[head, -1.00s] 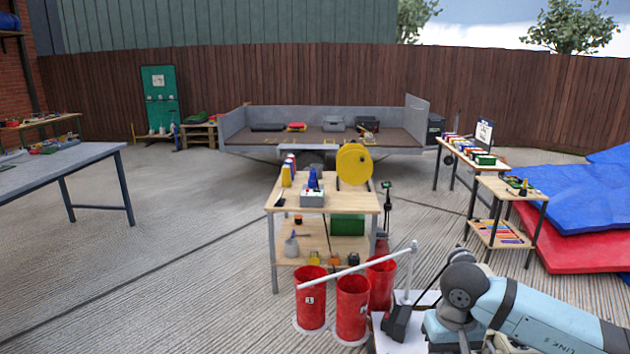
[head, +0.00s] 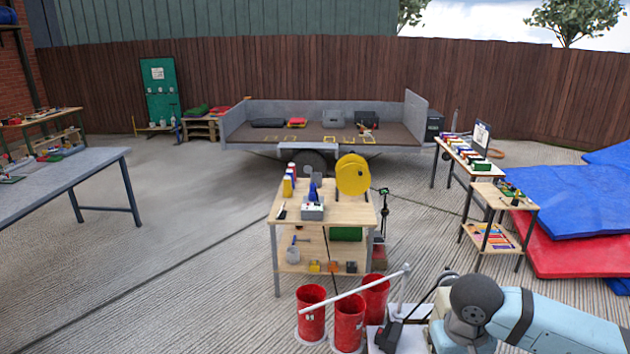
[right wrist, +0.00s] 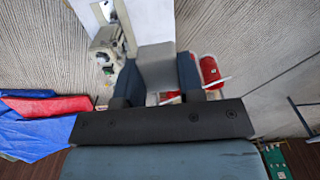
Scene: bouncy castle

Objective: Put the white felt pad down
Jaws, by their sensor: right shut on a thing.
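My right gripper (right wrist: 158,78) shows in the right wrist view, with its two dark fingers closed on a pale grey-white block (right wrist: 156,66). This appears to be the white felt pad, though its lower part is hidden by the gripper body. A white strip-like surface (right wrist: 150,18) lies beyond it, and I cannot tell whether the pad touches it. In the head view my right arm is at the lower right, and its gripper is not clearly visible. My left gripper is in neither view.
Red buckets (head: 349,322) stand in front of a wooden two-shelf table (head: 340,212). A white bar (head: 358,290) crosses above them. A small shelf table (head: 500,196) and blue mats (head: 580,190) stand to the right. The floor at left-centre is clear.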

